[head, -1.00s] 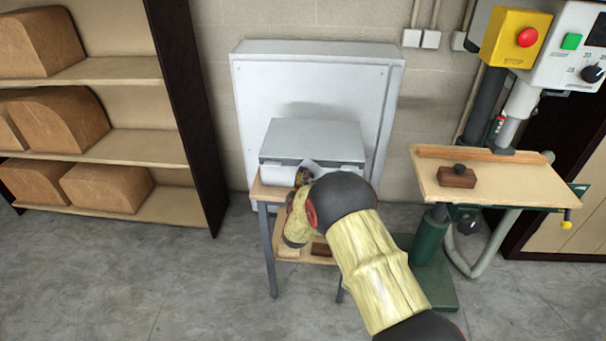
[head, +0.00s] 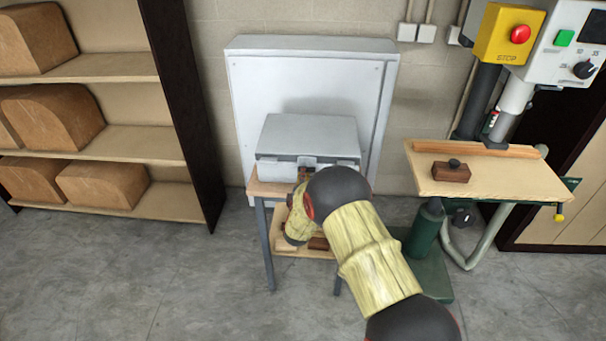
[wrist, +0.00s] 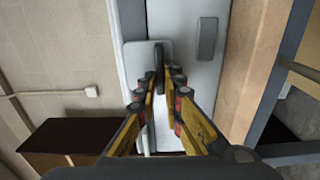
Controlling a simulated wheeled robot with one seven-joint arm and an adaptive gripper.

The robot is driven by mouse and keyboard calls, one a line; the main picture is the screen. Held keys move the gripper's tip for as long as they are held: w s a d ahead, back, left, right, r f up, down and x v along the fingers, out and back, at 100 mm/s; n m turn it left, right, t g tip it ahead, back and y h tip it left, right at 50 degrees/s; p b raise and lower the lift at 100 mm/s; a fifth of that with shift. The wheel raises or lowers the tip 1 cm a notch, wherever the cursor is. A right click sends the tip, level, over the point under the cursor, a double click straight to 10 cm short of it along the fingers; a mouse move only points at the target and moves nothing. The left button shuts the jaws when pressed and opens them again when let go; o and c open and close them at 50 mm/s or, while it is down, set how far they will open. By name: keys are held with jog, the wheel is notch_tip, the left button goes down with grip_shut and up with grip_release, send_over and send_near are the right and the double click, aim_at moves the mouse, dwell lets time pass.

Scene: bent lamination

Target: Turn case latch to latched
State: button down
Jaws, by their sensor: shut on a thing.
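The grey case (head: 312,133) sits closed on a small wooden-topped stand (head: 262,187). The case latch (wrist: 158,58) shows in the wrist view as a narrow dark tab in front of a pale rounded plate (wrist: 136,62). My gripper (wrist: 165,72) has its fingers on both sides of the tab and is shut on it. In the head view my gripper (head: 303,174) is at the middle of the case front, partly hidden by my arm. A dark grey block (wrist: 207,38) is on the case face to the right in the wrist view.
A white cabinet (head: 245,90) stands right behind the case. A shelf rack with brown blocks (head: 103,183) is at left. A drill-press-like machine with a wooden table (head: 480,170) is at right. Open floor (head: 130,280) lies in front.

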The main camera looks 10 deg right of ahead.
jog(key=shift+f, duration=0.1)
dwell(0.3)
jog(key=c, duration=2.1)
grip_release()
jog(key=shift+a, duration=0.1)
jog(key=shift+o, duration=0.9)
jog(key=v, duration=1.2)
